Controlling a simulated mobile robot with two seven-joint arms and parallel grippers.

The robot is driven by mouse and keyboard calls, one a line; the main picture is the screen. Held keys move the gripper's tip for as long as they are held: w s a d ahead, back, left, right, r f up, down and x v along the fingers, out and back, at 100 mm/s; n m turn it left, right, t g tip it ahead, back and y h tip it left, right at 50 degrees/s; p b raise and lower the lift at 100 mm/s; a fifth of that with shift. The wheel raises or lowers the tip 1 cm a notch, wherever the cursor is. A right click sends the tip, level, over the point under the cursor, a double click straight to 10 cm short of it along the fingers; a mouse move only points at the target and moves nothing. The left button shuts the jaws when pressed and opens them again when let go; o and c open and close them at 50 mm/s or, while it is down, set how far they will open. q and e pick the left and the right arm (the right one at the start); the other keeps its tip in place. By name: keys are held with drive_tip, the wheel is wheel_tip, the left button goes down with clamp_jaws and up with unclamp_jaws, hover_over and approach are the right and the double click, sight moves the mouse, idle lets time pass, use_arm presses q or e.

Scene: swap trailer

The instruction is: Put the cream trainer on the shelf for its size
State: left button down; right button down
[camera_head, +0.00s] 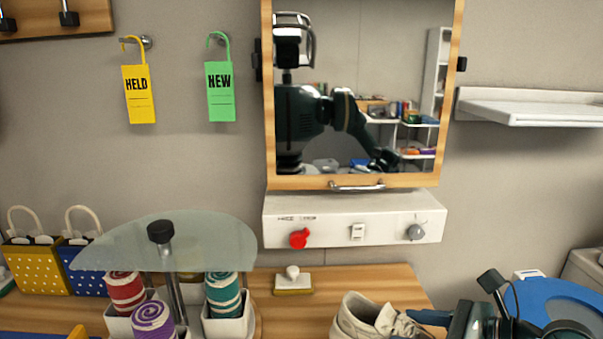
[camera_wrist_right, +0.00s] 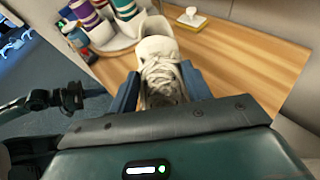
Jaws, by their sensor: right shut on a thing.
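The cream trainer (camera_head: 362,316) is at the bottom of the head view, above or on the wooden counter; I cannot tell if it touches. Its laces face up in the right wrist view (camera_wrist_right: 160,70). My right gripper (camera_wrist_right: 160,90) is shut on it, with one blue finger on each side of the shoe. In the head view the right gripper (camera_head: 425,320) comes in from the lower right, behind the toe or heel; which end is unclear. A white wall shelf (camera_head: 535,112) is at the right, with no size mark readable.
A glass-topped carousel (camera_head: 180,240) with several striped rolls stands left of the trainer. A small yellow-and-white block (camera_head: 293,282) lies on the wooden counter (camera_head: 400,280). A white control box (camera_head: 330,225) sits under the mirror (camera_head: 350,60). A blue round thing (camera_head: 560,300) is at lower right.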

drive_tip(key=shift+s+d+r+p, duration=0.1)
drive_tip(key=shift+s+d+p, duration=0.35)
drive_tip(key=shift+s, duration=0.35)
drive_tip(key=shift+s+d+p, duration=0.35)
drive_tip(key=shift+s+d, duration=0.05)
drive_tip(key=shift+s, duration=0.35)
drive_tip(key=shift+n, duration=0.3)
drive_tip(key=shift+w+r, duration=0.1)
idle(0.7)
drive_tip(key=shift+d+f, duration=0.1)
drive_tip(key=shift+f, duration=0.15)
idle(0.4)
idle(0.4)
